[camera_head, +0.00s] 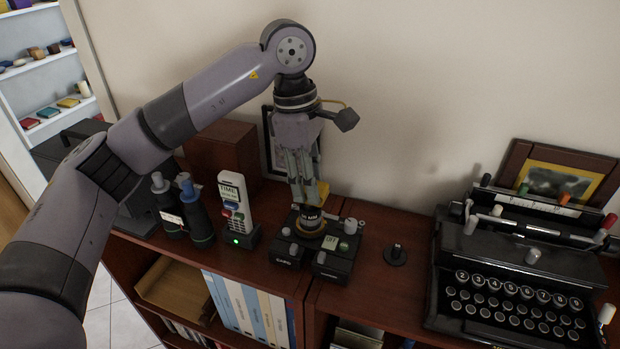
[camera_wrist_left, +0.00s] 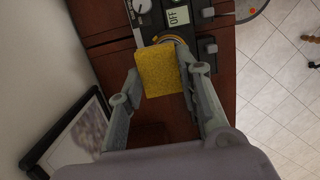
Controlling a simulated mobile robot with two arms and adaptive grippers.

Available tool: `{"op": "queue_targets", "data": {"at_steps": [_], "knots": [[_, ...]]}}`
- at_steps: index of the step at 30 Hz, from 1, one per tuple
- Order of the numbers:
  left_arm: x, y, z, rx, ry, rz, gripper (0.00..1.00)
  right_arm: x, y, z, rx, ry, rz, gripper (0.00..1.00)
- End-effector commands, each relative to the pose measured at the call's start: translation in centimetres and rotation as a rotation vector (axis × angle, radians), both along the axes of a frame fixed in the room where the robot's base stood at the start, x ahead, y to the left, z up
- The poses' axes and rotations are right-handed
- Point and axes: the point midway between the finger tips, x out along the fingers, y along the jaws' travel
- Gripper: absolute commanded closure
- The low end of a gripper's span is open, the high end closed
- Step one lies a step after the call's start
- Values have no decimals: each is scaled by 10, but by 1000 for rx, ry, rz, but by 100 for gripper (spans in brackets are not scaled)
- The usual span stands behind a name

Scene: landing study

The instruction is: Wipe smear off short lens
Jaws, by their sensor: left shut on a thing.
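My left gripper (camera_head: 309,190) points down over the camera gear on the shelf top and is shut on a yellow sponge (camera_head: 322,191). The sponge also shows between the fingers in the wrist view (camera_wrist_left: 157,72). A short black lens (camera_head: 310,219) with white lettering stands upright right below the sponge, in a black device (camera_head: 333,262) with knobs and an OFF label. In the wrist view a ring of the lens (camera_wrist_left: 178,40) shows past the sponge's edge. The sponge covers the lens top; I cannot tell whether they touch. No smear is visible. My right gripper is not in view.
Black binoculars (camera_head: 196,215) and a white handset (camera_head: 234,205) in a dock stand to the left. A small black knobbed stand (camera_head: 396,255) and a typewriter (camera_head: 515,275) are to the right. A framed picture (camera_wrist_left: 75,135) leans on the wall behind.

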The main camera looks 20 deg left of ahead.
Motion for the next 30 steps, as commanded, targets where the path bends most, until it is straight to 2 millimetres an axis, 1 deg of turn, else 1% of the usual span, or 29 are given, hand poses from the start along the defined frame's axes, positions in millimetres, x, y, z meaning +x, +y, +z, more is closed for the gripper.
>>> {"op": "queue_targets", "data": {"at_steps": [13, 18, 30], "knots": [[0, 0, -8, 0, 0, 0, 99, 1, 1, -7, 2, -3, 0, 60], [-1, 0, -8, 0, 0, 0, 99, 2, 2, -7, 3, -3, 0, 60], [-25, -5, -7, 0, -1, -1, 99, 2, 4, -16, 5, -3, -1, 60]]}}
